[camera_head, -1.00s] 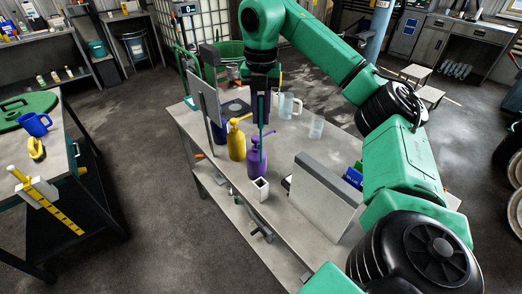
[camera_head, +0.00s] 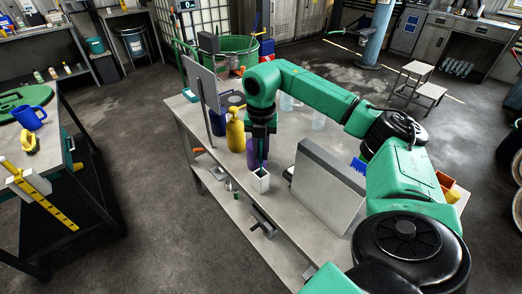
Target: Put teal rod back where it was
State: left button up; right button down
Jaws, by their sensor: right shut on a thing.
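My right gripper (camera_head: 262,134) comes down from above over the near left part of the workbench (camera_head: 285,235). It is shut on the teal rod (camera_head: 262,162), which hangs upright below it; the gripper hides the upper part. The rod's lower end is at the mouth of the white square holder (camera_head: 259,184) on the bench's front left edge. I cannot tell how far inside it is. My left gripper is not in view.
A purple bottle (camera_head: 252,152) stands right behind the rod, partly hidden. A yellow pump bottle (camera_head: 235,132) stands to its left. A grey upright panel (camera_head: 325,190) stands right of the holder. Clear cups stand behind my arm.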

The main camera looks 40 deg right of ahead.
jog(key=c, duration=0.8)
grip_release()
jog(key=shift+r, duration=0.35)
notch_tip(320, 180, up, 5)
jog(key=shift+r+b, duration=0.15)
jog(key=shift+b, duration=0.5)
notch_tip(320, 180, up, 6)
jog(key=p, duration=0.2)
jog(key=shift+p, duration=0.3)
jog(key=shift+r, duration=0.15)
